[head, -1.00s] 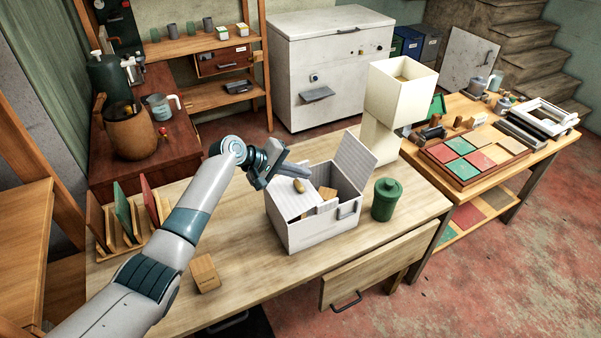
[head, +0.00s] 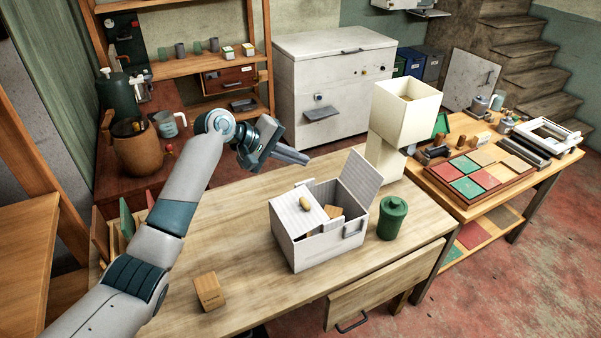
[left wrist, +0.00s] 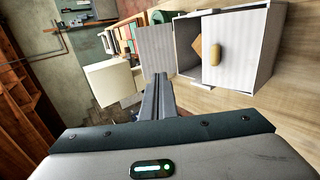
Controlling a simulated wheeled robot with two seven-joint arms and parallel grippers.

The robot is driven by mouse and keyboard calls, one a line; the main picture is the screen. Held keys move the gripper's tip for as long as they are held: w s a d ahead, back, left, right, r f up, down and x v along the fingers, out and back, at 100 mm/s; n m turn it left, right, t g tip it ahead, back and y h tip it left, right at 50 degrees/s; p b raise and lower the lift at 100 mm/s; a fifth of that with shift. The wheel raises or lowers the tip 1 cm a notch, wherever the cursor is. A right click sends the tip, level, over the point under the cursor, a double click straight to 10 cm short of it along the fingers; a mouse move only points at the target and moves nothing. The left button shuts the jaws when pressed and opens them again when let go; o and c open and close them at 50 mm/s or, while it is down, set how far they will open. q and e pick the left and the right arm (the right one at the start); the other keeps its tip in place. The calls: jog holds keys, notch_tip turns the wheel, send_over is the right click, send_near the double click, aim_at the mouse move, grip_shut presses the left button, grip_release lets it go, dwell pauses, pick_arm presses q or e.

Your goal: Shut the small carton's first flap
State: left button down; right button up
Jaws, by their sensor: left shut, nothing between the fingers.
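The small white carton (head: 312,245) stands on the wooden table. Its left flap (head: 291,212) lies down nearly flat over the left part of the opening, with a yellow oval piece (head: 305,203) on it. Its right flap (head: 362,177) stands up and open. Wooden blocks show through the gap between them. In the left wrist view, the lowered flap (left wrist: 238,62) and the raised flap (left wrist: 155,52) both show beyond the fingers. My left gripper (head: 304,159) is shut and empty, above and behind the carton, clear of it. My right gripper is not in view.
A green lidded canister (head: 392,219) stands close to the carton's right. A tall cream box-like stand (head: 386,155) is behind it. A small cardboard box (head: 208,291) lies at the front left. The table (head: 240,225) left of the carton is clear.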

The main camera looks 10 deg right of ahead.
pick_arm(q)
jog(key=shift+r, duration=0.4)
jog(key=shift+a, duration=0.1)
